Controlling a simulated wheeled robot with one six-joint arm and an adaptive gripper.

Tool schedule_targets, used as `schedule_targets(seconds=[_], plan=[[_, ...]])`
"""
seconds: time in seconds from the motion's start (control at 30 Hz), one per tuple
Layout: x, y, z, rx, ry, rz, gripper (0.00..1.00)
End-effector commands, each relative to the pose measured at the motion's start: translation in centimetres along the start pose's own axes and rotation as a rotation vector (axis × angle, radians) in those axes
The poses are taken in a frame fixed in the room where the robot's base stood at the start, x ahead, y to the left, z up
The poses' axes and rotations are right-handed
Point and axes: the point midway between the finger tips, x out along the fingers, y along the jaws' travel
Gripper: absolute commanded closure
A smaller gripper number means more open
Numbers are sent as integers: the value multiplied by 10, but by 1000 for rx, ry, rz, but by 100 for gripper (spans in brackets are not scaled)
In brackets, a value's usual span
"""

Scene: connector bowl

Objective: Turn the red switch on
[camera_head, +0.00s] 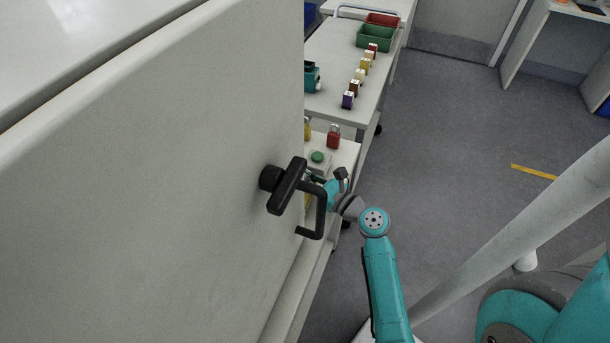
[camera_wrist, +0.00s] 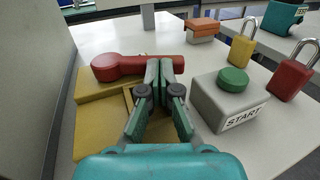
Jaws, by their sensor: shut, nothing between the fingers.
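The red switch (camera_wrist: 112,67) shows in the wrist view as a round red pivot with a red lever running to the right. It sits on a yellow base (camera_wrist: 92,118). My gripper (camera_wrist: 159,68) is shut and empty, with its fingertips in front of the lever, hiding part of it. I cannot tell whether the fingers touch the lever. In the head view my gripper (camera_head: 312,177) is partly hidden behind a black handle, and the red switch cannot be made out there.
A grey START box with a green button (camera_wrist: 232,79) stands close right of my gripper. Yellow (camera_wrist: 243,45) and red (camera_wrist: 289,78) padlocks and an orange-topped block (camera_wrist: 202,30) stand beyond. A white cabinet (camera_head: 150,170) with a black handle (camera_head: 287,186) blocks the left.

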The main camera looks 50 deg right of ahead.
Motion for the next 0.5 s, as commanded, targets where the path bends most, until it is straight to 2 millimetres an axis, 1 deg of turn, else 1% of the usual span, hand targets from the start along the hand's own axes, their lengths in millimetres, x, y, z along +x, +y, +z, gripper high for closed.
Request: schedule_targets(seconds=[0.03,0.2,0.5], plan=[[2,-4,1,-2,-1,22,100],[9,-6,1,-1,-1,120,100],[21,-8,0,-1,0,117,100]])
